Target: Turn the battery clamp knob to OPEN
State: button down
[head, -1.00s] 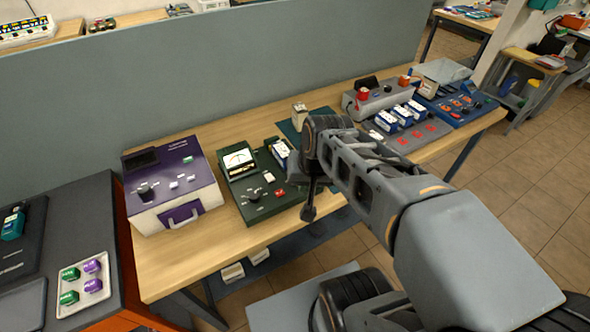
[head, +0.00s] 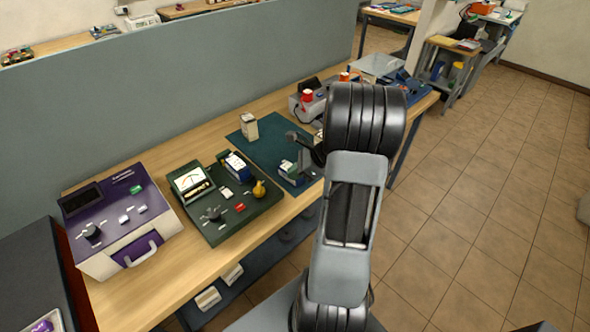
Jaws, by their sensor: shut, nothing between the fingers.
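The dark green tester (head: 240,228) lies on the wooden bench, with a white meter, a black dial (head: 212,214) and a yellow knob (head: 259,189) at its right side. I cannot read any OPEN mark or tell for sure which knob is the clamp knob. A blue-and-white battery block (head: 234,164) sits at the tester's back. My gripper (head: 303,164) is small and partly hidden by my arm, over the teal mat to the right of the tester. It looks shut and empty, apart from the yellow knob.
A purple-and-white unit (head: 118,225) stands left of the tester. A cream block (head: 249,126) and a small green-and-white item (head: 290,170) are on the teal mat (head: 268,150). More devices at the back right are partly behind my arm. Tiled floor (head: 480,200) is open at right.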

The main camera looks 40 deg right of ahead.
aim_at(262, 186)
jog(key=x, duration=0.6)
jog(key=shift+a+f, duration=0.15)
jog(key=shift+a, duration=0.1)
jog(key=shift+w+a+p, duration=0.6)
jog(key=shift+w+a, duration=0.15)
jog(key=shift+a, duration=0.05)
jog(key=shift+w+a, duration=0.5)
jog(key=shift+a, duration=0.15)
jog(key=shift+d, duration=0.15)
